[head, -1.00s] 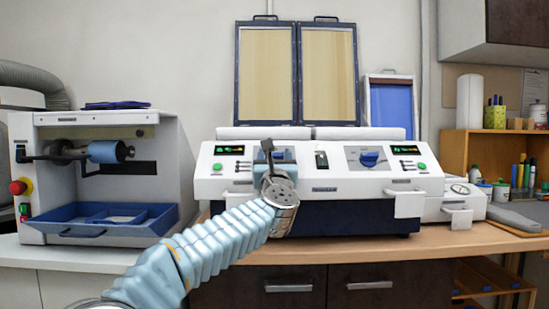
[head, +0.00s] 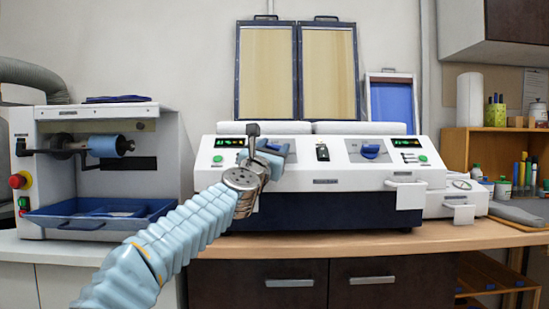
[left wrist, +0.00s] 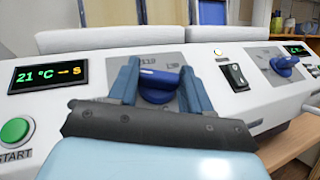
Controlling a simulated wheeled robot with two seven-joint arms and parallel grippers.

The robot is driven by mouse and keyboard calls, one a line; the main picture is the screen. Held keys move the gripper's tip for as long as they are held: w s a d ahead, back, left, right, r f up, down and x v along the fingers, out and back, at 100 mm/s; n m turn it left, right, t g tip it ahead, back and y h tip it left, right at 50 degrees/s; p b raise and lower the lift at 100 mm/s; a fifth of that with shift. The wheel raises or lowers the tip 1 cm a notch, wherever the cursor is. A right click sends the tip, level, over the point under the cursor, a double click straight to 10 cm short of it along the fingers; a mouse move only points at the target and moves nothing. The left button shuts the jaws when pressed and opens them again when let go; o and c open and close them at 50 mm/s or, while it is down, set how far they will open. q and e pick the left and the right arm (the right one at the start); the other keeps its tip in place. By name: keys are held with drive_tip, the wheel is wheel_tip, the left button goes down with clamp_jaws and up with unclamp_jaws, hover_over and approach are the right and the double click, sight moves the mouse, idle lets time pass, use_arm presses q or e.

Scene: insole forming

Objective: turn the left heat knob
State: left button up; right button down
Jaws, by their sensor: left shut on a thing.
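The left heat knob (left wrist: 158,82) is blue and sits on a grey dial plate on the white machine's sloped front. In the left wrist view it lies between the two blue fingers of my left gripper (left wrist: 158,88), which is shut on it. In the head view my left gripper (head: 264,149) reaches the panel from the front left and hides much of this knob. The display (left wrist: 48,75) to the left of the knob reads 21 °C. My right gripper is in neither view.
The right heat knob (head: 370,151) is blue and uncovered. A green START button (left wrist: 14,131) is left of my gripper. A switch (head: 322,152) sits between the knobs. A grinding machine with a blue tray (head: 100,216) stands at the left.

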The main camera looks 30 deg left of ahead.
use_arm(q)
drive_tip(key=shift+a+m+h, duration=0.15)
drive_tip(key=shift+m+h, duration=0.75)
drive_tip(key=shift+h, duration=0.1)
drive_tip(key=shift+r+m+h, duration=0.1)
drive_tip(key=shift+m+h, duration=0.7)
drive_tip(key=shift+h, duration=0.1)
drive_tip(key=m+g+h+p, duration=0.1)
drive_tip(key=m+h, duration=0.1)
drive_tip(key=shift+r+h, duration=0.1)
drive_tip(key=shift+h, duration=0.2)
drive_tip(key=shift+m+g+h+p, duration=0.3)
drive_tip(key=shift+m+h+p, duration=0.05)
drive_tip(key=shift+m+h, duration=0.4)
drive_tip(key=shift+m, duration=0.25)
drive_tip(key=o, duration=1.1)
drive_tip(key=shift+c, duration=0.2)
